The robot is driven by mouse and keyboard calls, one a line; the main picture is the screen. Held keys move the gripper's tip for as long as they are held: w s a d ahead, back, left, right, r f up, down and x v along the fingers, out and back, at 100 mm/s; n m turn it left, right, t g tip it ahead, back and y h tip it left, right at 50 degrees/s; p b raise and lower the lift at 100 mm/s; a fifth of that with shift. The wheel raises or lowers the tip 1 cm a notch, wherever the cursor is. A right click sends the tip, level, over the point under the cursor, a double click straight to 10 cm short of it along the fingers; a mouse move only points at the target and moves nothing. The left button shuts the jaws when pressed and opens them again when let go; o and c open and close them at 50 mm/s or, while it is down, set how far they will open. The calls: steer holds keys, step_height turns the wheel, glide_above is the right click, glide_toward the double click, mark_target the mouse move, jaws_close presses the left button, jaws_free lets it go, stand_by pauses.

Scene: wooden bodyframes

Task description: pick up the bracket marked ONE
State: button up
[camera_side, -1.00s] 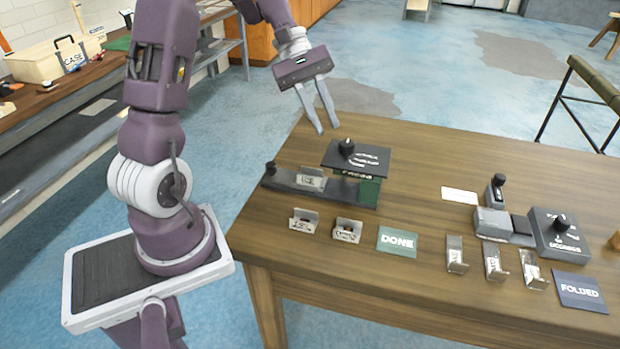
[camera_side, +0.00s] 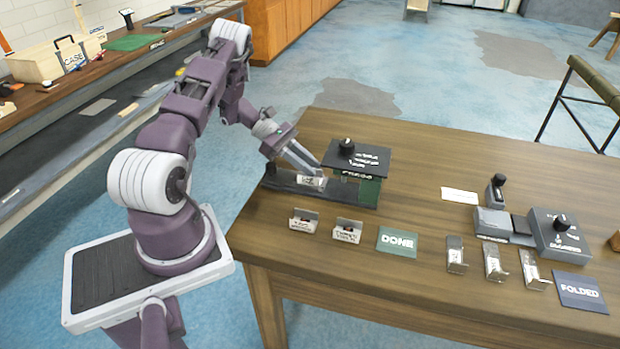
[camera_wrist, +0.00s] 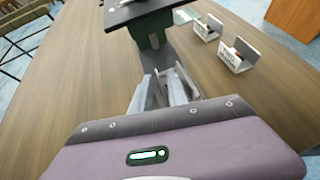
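My gripper (camera_side: 306,168) reaches down at a slant over the left part of the dark press fixture. A small silver bracket (camera_side: 312,181) sits on the fixture's rail, right below my fingertips. In the wrist view my gripper (camera_wrist: 166,84) has its fingers apart, with the bracket's metal showing between them; whether they touch it I cannot tell. Two more brackets, a left one (camera_side: 303,220) and a right one (camera_side: 347,230), stand on the table in front of the fixture. Their labels, and the one on the rail bracket, are too small to read surely, so I cannot tell which is marked ONE.
The press's raised black plate (camera_side: 370,157) with a knob stands just right of my fingers. A green DONE card (camera_side: 397,241) lies right of the loose brackets. Several silver brackets, a grey bending device (camera_side: 505,225) and a FOLDED card (camera_side: 580,291) are farther right. The table's middle is clear.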

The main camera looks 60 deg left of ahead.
jaws_close()
